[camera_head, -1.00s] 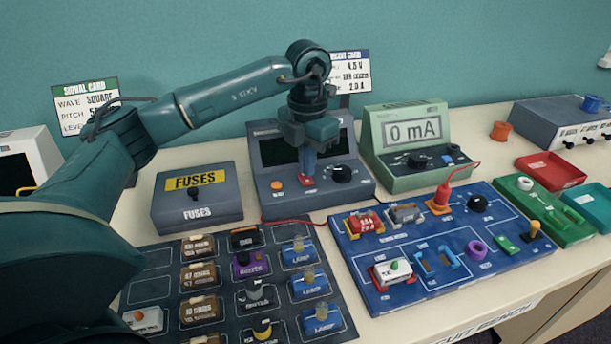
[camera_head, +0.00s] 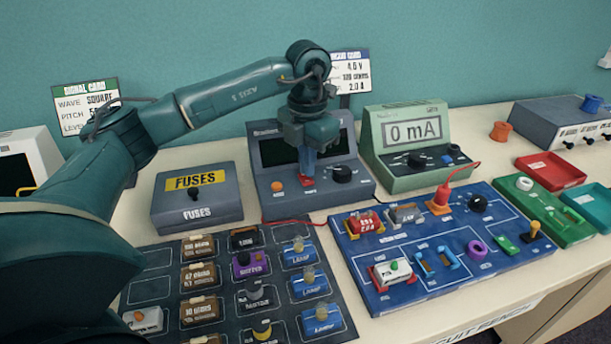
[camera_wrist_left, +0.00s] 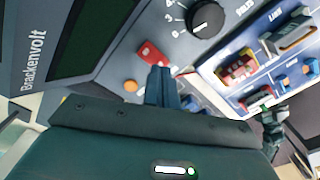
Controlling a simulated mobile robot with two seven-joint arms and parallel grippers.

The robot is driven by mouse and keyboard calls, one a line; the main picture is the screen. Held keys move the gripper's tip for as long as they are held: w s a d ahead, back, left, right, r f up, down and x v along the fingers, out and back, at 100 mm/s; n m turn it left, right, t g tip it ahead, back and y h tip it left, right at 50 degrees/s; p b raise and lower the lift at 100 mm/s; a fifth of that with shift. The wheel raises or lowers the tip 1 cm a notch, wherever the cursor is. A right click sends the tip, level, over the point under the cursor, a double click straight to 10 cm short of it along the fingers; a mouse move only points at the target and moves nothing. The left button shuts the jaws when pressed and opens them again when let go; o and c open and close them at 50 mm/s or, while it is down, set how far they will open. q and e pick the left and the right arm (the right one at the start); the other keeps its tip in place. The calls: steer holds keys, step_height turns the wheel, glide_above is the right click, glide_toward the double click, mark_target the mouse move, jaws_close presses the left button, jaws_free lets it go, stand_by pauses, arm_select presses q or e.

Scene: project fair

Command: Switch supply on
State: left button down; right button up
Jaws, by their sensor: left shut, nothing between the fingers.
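The supply (camera_head: 262,190) is a grey-blue box with a dark screen, at the back middle of the bench in the head view. It also shows in the wrist view (camera_wrist_left: 105,75), lettered "Brackenvolt". Its front has a red switch (camera_head: 307,182), an orange button (camera_head: 277,186) and a black knob (camera_head: 342,174). My left gripper (camera_head: 304,172) points down at the red switch, shut and empty. In the wrist view its fingertips (camera_wrist_left: 160,70) are at the near edge of the red switch (camera_wrist_left: 152,52); I cannot tell whether they touch. My right gripper is not in view.
A green meter (camera_head: 400,150) reading "0 mA" stands right of the supply, and a fuses box (camera_head: 225,208) stands left. In front lie a dark parts board (camera_head: 150,257) and a blue circuit board (camera_head: 460,270). A red lead (camera_head: 290,221) runs along the supply's front.

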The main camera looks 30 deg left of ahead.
mark_target(307, 181)
arm_select(q)
steer(key=shift+f+b, duration=0.7)
steer(key=shift+f, duration=0.35)
stand_by(0.8)
steer(key=shift+r, duration=0.1)
steer(key=shift+r+p, duration=2.75)
steer(key=shift+r, duration=0.7)
